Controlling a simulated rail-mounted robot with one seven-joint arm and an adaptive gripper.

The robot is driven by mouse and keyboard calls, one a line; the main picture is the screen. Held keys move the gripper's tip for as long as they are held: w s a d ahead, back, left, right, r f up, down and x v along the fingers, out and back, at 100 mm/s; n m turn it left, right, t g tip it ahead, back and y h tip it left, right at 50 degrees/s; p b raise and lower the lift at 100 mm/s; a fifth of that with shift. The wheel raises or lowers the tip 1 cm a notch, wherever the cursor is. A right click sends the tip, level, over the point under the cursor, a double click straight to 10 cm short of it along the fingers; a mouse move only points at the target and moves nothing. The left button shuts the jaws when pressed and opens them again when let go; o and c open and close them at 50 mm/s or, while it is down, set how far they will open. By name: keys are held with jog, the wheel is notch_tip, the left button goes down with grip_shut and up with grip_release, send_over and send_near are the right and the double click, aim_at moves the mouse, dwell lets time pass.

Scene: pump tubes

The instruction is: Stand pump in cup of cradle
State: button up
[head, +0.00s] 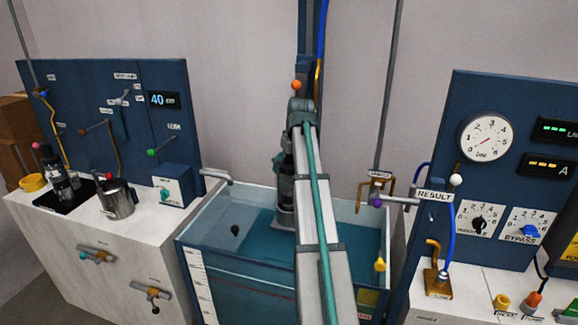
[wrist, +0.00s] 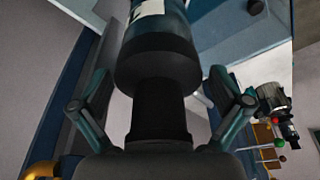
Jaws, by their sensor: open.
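In the wrist view a pump-like body (wrist: 158,38) with a blue casing, white label, wide black collar and narrower black neck lies between the fingers of my gripper (wrist: 161,76). The fingers are open on both sides of it, and I see no clear contact. In the head view a dark upright body (head: 286,180) shows beside my arm over the tank. I cannot tell there where gripper ends and pump begins. A brass bracket (head: 388,190) hangs at the tank's right rim, and a brass fitting (head: 437,285) stands on the right counter. I cannot tell which is the cradle.
The water tank (head: 187,262) fills the middle. On the left counter (head: 120,255) are a metal jug (head: 117,201), a yellow cup (head: 33,182) and a dark labelled cylinder (head: 55,178). A grey spout (head: 216,176) reaches the tank. A gauge panel (head: 458,112) stands right.

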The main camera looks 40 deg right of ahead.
jog(key=b+v, duration=0.2)
jog(key=v, duration=1)
jog(key=shift+r, duration=0.15)
